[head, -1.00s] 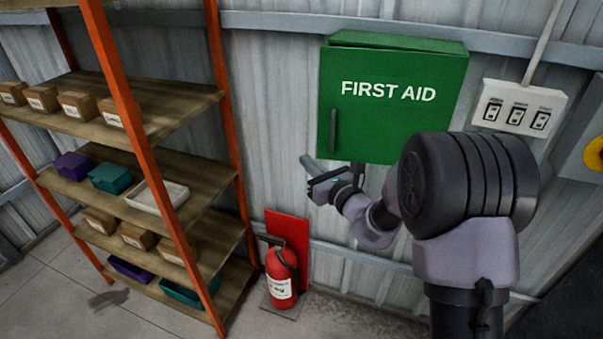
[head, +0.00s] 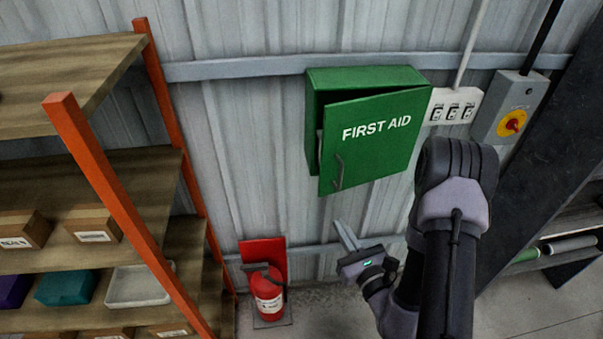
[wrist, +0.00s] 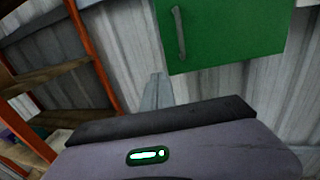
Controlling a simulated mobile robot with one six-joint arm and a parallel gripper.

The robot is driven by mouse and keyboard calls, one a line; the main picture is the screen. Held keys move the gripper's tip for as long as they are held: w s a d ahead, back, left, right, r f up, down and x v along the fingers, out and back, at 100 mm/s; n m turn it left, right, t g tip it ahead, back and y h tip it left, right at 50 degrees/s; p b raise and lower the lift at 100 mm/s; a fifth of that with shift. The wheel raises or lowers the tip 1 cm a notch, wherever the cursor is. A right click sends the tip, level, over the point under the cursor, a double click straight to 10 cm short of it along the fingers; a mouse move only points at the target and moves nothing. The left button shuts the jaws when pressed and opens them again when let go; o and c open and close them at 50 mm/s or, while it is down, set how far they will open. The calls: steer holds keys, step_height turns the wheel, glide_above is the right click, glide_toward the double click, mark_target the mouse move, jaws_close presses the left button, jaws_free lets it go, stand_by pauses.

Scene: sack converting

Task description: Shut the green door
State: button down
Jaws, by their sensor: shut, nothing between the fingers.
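The green door (head: 372,150), lettered FIRST AID, is the front of a green wall cabinet (head: 350,76). It stands ajar, with a dark gap along its left and top edges, and its right side meets the cabinet. A grey upright handle (head: 338,172) is near its lower left edge. My gripper (head: 346,236) is below the door, apart from it, with its fingers together and empty, pointing up and left. In the wrist view the door (wrist: 228,32) and handle (wrist: 179,32) are beyond and right of my fingertips (wrist: 158,78).
A shelf rack with orange posts (head: 120,210) stands on the left, holding boxes and bins. A red fire extinguisher (head: 267,292) stands below the cabinet. A white socket panel (head: 453,107) and a grey switch box (head: 515,108) are right of the cabinet.

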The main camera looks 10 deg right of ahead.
steer(key=w+d+b, duration=0.2)
steer(key=b, duration=1.1)
glide_toward(321, 185)
steer(key=p+x, duration=0.1)
steer(key=x, duration=0.6)
steer(key=shift+w+p, duration=0.3)
steer(key=shift+p, duration=0.05)
